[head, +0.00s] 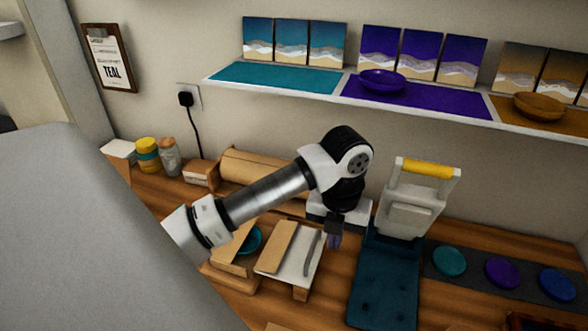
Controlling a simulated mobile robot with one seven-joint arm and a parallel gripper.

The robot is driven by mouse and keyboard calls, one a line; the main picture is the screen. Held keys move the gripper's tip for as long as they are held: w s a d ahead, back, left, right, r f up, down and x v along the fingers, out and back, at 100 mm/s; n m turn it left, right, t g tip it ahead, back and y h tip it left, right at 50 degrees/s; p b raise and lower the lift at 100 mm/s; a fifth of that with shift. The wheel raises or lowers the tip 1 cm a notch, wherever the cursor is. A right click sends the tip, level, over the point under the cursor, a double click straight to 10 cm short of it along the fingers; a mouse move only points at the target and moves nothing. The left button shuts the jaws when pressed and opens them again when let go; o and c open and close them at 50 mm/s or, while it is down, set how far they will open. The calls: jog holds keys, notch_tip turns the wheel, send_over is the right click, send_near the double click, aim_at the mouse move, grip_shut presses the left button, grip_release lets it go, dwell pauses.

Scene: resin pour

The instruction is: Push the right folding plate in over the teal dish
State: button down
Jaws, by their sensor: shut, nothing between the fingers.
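The teal dish (252,240) sits low in a wooden fixture on the bench, partly covered by the plates and my arm. The right folding plate (296,262) is a pale panel with a wooden strip along its left side and a curved grey handle. It stands to the right of the dish; its exact tilt is hard to tell. A wooden left plate (235,250) lies on the dish's other side. My gripper (334,242) points down, shut and empty, just right of the right plate's far end. Whether it touches the plate cannot be told.
A dark teal padded press with a yellow handle (428,168) stands right of my gripper. Teal, purple and blue discs (449,261) lie on a dark mat further right. A roll (262,166) and jars (147,155) stand behind. A shelf (275,78) hangs above.

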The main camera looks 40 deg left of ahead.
notch_tip(320, 180, down, 4)
jog(key=b, duration=0.4)
jog(key=shift+b, duration=0.4)
jog(key=shift+s+a+b, duration=0.6)
jog(key=shift+s+a, duration=0.1)
jog(key=shift+a, duration=0.8)
jog(key=shift+s+a+b, duration=0.6)
jog(key=shift+s+a, duration=0.1)
jog(key=shift+a, duration=0.75)
jog(key=shift+s+a+b, duration=0.6)
jog(key=shift+s+a, duration=0.1)
jog(key=shift+a, duration=0.8)
jog(key=shift+d, duration=0.1)
jog(key=shift+w+d+b, duration=0.85)
jog(key=shift+w+d, duration=1.15)
jog(key=shift+d, duration=2)
notch_tip(320, 180, up, 10)
jog(key=p, duration=0.5)
